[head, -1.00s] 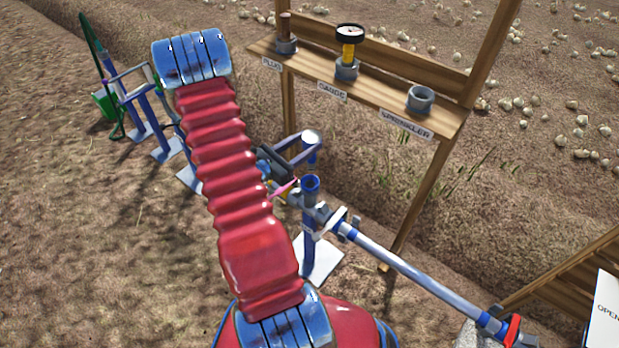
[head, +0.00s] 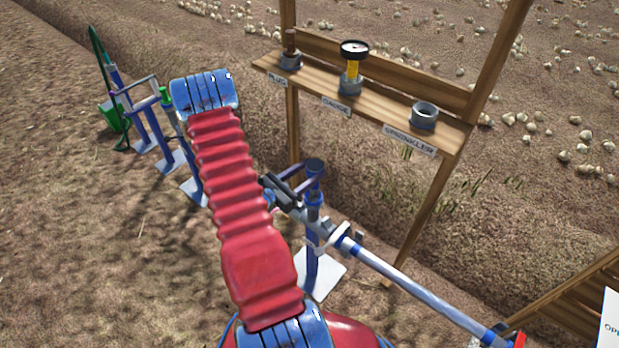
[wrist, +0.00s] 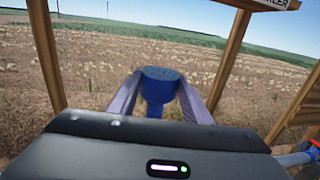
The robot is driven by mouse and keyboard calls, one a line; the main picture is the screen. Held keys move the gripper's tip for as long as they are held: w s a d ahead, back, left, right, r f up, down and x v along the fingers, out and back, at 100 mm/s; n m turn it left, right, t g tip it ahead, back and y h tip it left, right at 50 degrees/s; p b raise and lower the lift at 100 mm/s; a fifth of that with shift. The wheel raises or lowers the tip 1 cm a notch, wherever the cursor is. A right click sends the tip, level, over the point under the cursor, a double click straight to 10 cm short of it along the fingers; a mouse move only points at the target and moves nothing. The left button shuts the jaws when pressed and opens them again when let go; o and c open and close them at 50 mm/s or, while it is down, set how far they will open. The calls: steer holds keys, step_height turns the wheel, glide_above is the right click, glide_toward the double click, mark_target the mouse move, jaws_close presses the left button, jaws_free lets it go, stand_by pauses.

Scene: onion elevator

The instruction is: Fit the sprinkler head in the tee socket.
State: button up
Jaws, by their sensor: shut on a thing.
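The sprinkler head (head: 314,165) is a dark blue piece with a round top. It is upright between the two fingers of my gripper (head: 298,180). In the wrist view the sprinkler head (wrist: 160,88) stands between the pale purple fingers (wrist: 160,103), which are shut on it. The two look in line in the head view. The socket's mouth is hidden, and I cannot tell how deep the head's lower end sits in it.
A wooden rack holds a plug (head: 290,45), a gauge (head: 352,65) and an empty grey holder (head: 424,115) over the sprinkler label. A pipe (head: 420,285) runs from the tee to the lower right, with a red handle (head: 519,340). More blue stands (head: 145,130) are at the left.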

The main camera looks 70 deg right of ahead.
steer(key=shift+f, duration=1.8)
steer(key=o, duration=1.2)
steer(key=shift+o, duration=0.2)
steer(key=shift+a, duration=0.1)
steer(key=v, duration=1.2)
